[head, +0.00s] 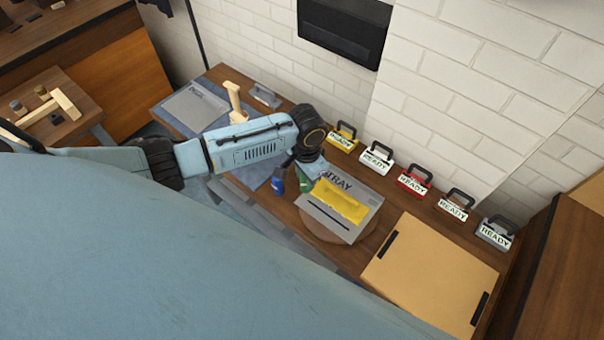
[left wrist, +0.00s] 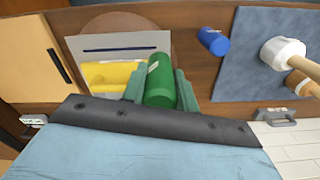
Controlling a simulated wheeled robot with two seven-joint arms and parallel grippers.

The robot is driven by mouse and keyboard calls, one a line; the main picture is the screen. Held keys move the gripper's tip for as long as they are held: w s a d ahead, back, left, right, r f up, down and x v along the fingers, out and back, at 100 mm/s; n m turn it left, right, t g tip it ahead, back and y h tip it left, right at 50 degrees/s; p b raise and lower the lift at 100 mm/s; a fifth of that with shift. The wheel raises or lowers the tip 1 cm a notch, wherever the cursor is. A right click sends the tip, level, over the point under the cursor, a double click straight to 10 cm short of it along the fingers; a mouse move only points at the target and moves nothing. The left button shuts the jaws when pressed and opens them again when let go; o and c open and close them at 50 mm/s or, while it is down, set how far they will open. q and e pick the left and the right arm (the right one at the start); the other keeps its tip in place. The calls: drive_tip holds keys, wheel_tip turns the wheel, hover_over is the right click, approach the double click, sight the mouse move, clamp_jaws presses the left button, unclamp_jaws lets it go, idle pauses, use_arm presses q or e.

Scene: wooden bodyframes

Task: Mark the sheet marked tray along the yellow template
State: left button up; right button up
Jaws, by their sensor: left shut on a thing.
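The light grey sheet (head: 362,211) lettered TRAY lies on a round wooden disc (head: 349,239). The yellow template (head: 342,203) lies on the sheet, which has a dark line along its near edge. In the left wrist view the sheet (left wrist: 117,47) and template (left wrist: 105,74) show partly, cut off by my gripper. My left gripper (left wrist: 160,88) is shut on a green cylinder (left wrist: 159,78), probably a marker; it also shows in the head view (head: 304,184), close to the sheet's left corner. I cannot tell whether it touches the sheet. My right gripper is not in view.
A blue cylinder (head: 278,183) stands left of the green one. Several READY-labelled holders (head: 376,159) line the wall. A tan board with black handles (head: 430,272) lies at right. A blue mat (left wrist: 255,70) and wooden-handled tool (head: 236,101) are at left.

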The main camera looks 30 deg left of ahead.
use_arm(q)
drive_tip(key=shift+r, duration=1)
